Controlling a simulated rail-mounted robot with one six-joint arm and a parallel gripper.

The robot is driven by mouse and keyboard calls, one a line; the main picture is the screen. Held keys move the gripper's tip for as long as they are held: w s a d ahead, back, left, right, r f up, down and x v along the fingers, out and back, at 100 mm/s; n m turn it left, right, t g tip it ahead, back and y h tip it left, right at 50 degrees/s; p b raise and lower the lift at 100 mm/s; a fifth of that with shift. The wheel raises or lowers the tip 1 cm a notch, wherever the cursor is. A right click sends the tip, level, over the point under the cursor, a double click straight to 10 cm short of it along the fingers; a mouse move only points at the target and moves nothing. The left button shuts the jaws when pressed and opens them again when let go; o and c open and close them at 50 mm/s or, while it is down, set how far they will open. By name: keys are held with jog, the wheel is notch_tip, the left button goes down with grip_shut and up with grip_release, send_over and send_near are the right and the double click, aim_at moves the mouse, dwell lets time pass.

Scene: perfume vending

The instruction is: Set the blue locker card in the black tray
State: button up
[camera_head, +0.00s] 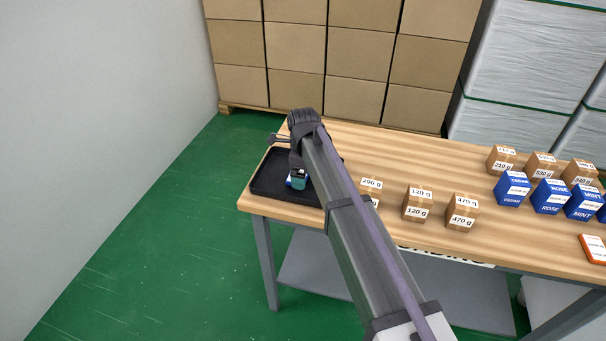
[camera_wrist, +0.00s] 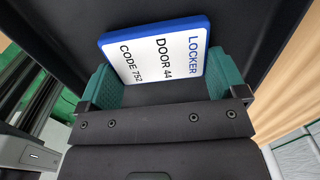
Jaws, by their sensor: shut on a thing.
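The blue locker card (camera_wrist: 155,52) has a white face reading LOCKER, DOOR 44, CODE 752. My gripper (camera_wrist: 163,82) has its green fingertips on either side of the card and is shut on it. In the head view my gripper (camera_head: 297,179) is over the black tray (camera_head: 267,182), and only a small blue and white part of the card (camera_head: 290,183) shows. The tray also fills the background behind the card in the wrist view (camera_wrist: 75,28). Whether the card touches the tray floor cannot be told. My arm hides the tray's right part.
The tray sits at the left end of the wooden table (camera_head: 400,160). Several brown weight boxes (camera_head: 417,204) and blue perfume boxes (camera_head: 512,189) stand to the right. An orange-edged card (camera_head: 594,249) lies at far right. Stacked cartons (camera_head: 340,55) stand behind the table.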

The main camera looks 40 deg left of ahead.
jog(key=o, duration=0.6)
jog(key=shift+f, duration=0.1)
notch_tip(320, 180, up, 12)
jog(key=p, duration=1.2)
jog(key=shift+r, duration=0.2)
